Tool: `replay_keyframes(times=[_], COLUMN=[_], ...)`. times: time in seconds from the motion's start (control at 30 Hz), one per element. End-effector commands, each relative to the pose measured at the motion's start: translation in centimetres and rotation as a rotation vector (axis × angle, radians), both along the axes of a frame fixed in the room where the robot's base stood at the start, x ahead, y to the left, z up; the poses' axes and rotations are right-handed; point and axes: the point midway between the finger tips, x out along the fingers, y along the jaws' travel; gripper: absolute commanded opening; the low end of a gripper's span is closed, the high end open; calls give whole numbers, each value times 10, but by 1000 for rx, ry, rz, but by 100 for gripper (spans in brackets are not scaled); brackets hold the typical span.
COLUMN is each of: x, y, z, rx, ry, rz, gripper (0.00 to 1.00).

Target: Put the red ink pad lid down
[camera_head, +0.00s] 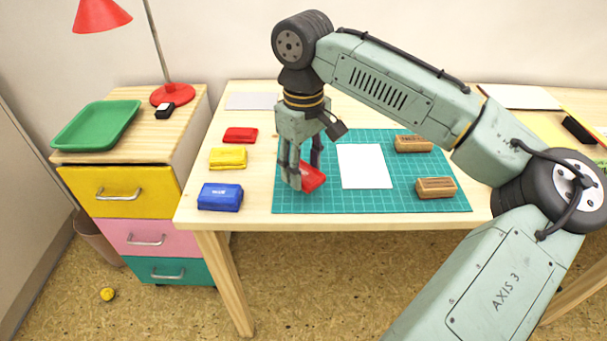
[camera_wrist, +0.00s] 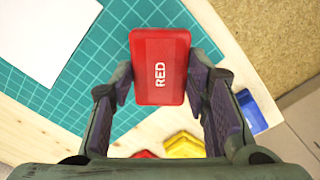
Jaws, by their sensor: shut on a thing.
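My gripper (camera_head: 302,178) is shut on the red ink pad lid (camera_head: 312,177). The lid shows in the wrist view (camera_wrist: 160,70) between the two fingers, with the word RED facing the camera. In the head view the lid is tilted and over the left part of the green cutting mat (camera_head: 300,204). I cannot tell whether it touches the mat. The red ink pad base (camera_head: 240,135) sits on the table at the back of the left row; in the wrist view only a red edge of it (camera_wrist: 144,154) shows.
A yellow pad (camera_head: 228,158) and a blue pad (camera_head: 220,196) stand in front of the red base. White paper (camera_head: 364,166) and two wooden stamps (camera_head: 413,144) (camera_head: 436,187) are on the mat. A green tray (camera_head: 97,125) and a lamp (camera_head: 172,94) stand on the drawer cabinet.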

Motion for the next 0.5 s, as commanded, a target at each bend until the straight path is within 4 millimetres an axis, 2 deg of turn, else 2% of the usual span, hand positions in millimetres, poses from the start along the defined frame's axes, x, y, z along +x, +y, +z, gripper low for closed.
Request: replay_keyframes(times=[0.07, 0.3, 0.5], x=[3, 3, 3], y=[0, -1, 0], z=[-2, -31, -36], rx=[-1, -2, 0], ry=[1, 1, 0], rz=[0, -1, 0], gripper=[28, 28, 28])
